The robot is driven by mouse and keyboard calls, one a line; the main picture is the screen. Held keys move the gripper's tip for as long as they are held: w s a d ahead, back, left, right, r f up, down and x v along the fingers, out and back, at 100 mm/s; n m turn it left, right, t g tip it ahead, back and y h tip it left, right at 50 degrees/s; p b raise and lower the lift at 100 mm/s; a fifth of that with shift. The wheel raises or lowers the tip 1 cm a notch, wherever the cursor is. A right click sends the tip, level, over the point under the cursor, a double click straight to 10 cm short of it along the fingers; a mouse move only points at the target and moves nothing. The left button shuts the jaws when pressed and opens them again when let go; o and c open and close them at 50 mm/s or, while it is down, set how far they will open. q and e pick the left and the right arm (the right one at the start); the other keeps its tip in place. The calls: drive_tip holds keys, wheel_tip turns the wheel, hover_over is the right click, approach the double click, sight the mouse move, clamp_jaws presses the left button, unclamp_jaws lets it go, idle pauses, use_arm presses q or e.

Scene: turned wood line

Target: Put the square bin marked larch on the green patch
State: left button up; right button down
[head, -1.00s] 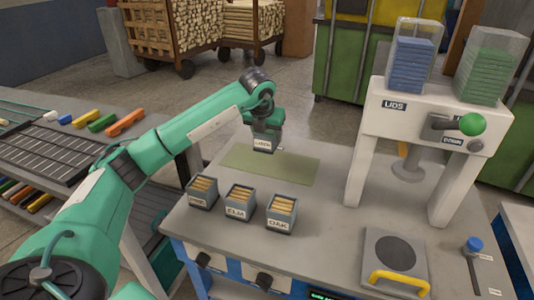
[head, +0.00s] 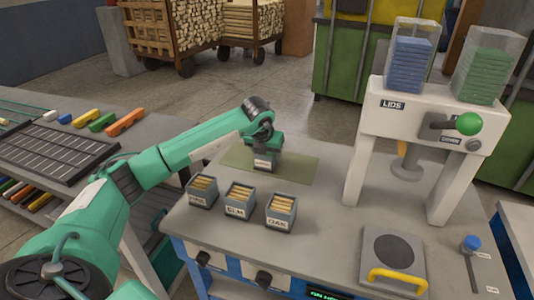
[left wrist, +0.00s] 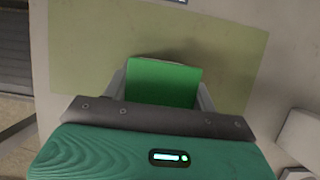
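The square bin marked larch (head: 264,164) is at the green patch (head: 300,168), over its left-middle part in the head view. Its label is small and blurred now but faces front. In the left wrist view its bright green top (left wrist: 163,83) shows between my fingers, with the patch (left wrist: 85,60) around it. My left gripper (head: 264,154) points down and is shut on the bin, one finger at each side. The bin is upright and very low; I cannot tell whether its base touches the patch. My right gripper is not in view.
Open bins with wooden pieces stand in front of the patch: a left one (head: 202,191), elm (head: 239,201) and oak (head: 281,212). A white lid press (head: 420,120) stands to the right. A plate with a yellow handle (head: 393,262) lies at the front right.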

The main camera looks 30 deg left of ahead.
use_arm(q)
drive_tip(key=o, duration=0.4)
drive_tip(key=shift+c, duration=0.2)
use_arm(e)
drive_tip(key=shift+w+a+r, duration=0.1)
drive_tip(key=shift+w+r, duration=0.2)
use_arm(q)
drive_tip(key=shift+r, duration=0.3)
drive_tip(key=v, duration=1.1)
drive_tip(key=shift+s+r, duration=0.25)
drive_tip(key=shift+s, duration=0.05)
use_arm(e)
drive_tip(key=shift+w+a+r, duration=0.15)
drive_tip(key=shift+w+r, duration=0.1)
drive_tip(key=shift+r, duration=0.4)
use_arm(q)
drive_tip(key=shift+d, duration=0.1)
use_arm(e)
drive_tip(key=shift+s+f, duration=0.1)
